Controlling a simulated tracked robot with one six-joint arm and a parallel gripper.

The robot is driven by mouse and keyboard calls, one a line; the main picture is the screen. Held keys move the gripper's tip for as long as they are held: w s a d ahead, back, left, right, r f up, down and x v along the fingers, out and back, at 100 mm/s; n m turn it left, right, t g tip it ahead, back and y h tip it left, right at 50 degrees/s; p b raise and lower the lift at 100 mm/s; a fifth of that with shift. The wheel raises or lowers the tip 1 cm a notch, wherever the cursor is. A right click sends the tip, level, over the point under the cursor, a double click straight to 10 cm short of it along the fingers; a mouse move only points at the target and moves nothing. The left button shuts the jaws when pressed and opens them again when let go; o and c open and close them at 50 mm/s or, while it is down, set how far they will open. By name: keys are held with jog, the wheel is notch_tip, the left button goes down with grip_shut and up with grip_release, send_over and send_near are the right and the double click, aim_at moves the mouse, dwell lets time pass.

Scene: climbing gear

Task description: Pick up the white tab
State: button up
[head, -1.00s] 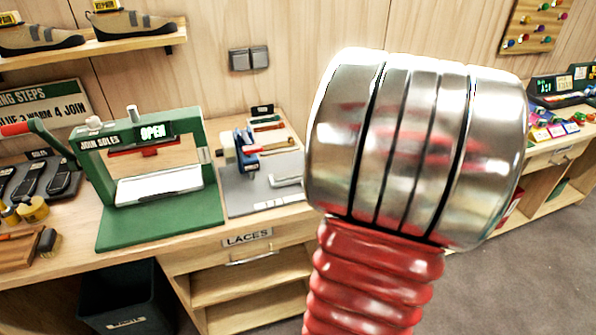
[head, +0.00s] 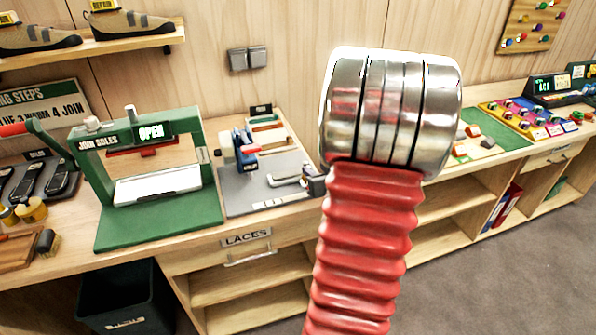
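I cannot single out the white tab for certain. A small pale piece (head: 487,142) lies among orange, red and green pieces on a light board at the right, just past my arm. My red ribbed arm and its shiny metal joint fill the middle of the view and hide part of the bench. A small dark part, possibly my gripper (head: 316,184), shows at the left edge of the arm, by the silver fitting on the grey plate (head: 245,195). Its fingers cannot be made out, nor whether it holds anything.
A green press (head: 150,225) marked OPEN stands on the bench at left. A tray (head: 268,122) of coloured strips and a blue clamp (head: 244,148) stand right of it. A dark waste bin (head: 125,300) is below. Coloured items (head: 530,115) fill the far right bench.

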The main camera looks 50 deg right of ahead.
aim_at(308, 165)
jog(key=shift+a+x, duration=0.1)
jog(key=shift+x, duration=1.2)
jog(key=shift+a+x, duration=0.15)
jog(key=shift+x, duration=1.15)
jog(key=shift+w, duration=0.1)
jog(key=shift+c, duration=0.3)
grip_shut()
